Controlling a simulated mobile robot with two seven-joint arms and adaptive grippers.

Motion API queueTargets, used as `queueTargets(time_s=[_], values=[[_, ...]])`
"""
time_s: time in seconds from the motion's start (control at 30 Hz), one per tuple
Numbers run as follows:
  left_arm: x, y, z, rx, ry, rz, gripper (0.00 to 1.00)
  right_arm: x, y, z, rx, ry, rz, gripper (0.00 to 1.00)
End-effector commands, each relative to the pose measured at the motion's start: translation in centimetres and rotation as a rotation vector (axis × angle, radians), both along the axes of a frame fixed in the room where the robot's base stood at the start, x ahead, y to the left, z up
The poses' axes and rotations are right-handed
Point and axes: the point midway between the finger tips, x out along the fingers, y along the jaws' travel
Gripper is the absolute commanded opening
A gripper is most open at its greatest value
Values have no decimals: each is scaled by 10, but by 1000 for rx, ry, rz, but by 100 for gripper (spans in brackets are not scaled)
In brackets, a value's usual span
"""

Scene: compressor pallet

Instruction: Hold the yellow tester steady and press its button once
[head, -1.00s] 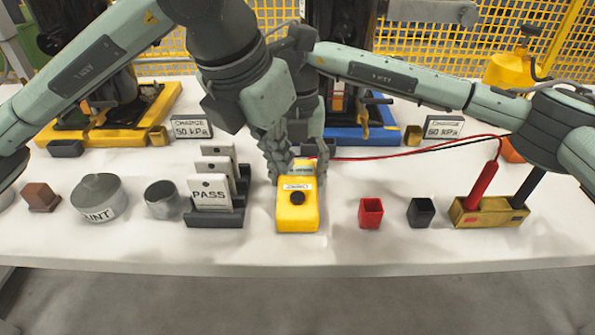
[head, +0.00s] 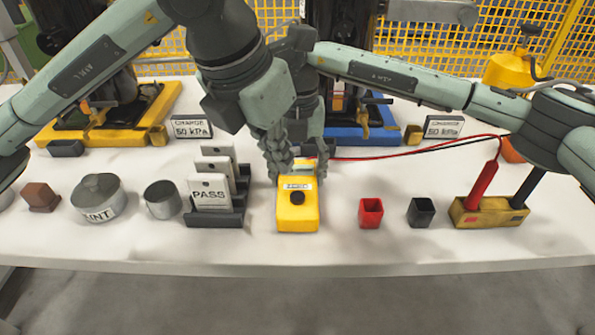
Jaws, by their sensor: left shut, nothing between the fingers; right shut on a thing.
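The yellow tester (head: 284,215) sits on the white table near the middle, its black round button (head: 297,198) facing up and uncovered. A white label and a display lie behind the button; the display is partly hidden. My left gripper (head: 276,168) is shut and empty, above and beside the tester's back left part, apart from the button. My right gripper (head: 316,160) is shut on the tester at its back end. The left hand and forearm hide part of the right hand and its exact grip.
A rack with PASS cards (head: 209,191) stands close left of the tester. A red cup (head: 371,213), a black cup (head: 421,212) and a probe holder (head: 489,212) stand to the right. Red and black leads run behind. The table front is clear.

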Motion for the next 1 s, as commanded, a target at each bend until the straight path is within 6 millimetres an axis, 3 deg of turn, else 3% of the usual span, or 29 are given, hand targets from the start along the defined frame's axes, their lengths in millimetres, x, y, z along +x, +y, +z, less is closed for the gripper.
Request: queueTargets(time_s=[0.17,0.37,0.7,1.0], values=[[1,-3,-1,-14,-17,-63,0,0,0,0,0,-1,0,20],[6,-13,-1,-62,-145,-363,0,0,0,0,0,-1,0,20],[23,-19,12,-40,-514,-852,0,0,0,0,0,-1,0,20],[28,-18,17,-3,-622,-960,0,0,0,0,1,-1,0,20]])
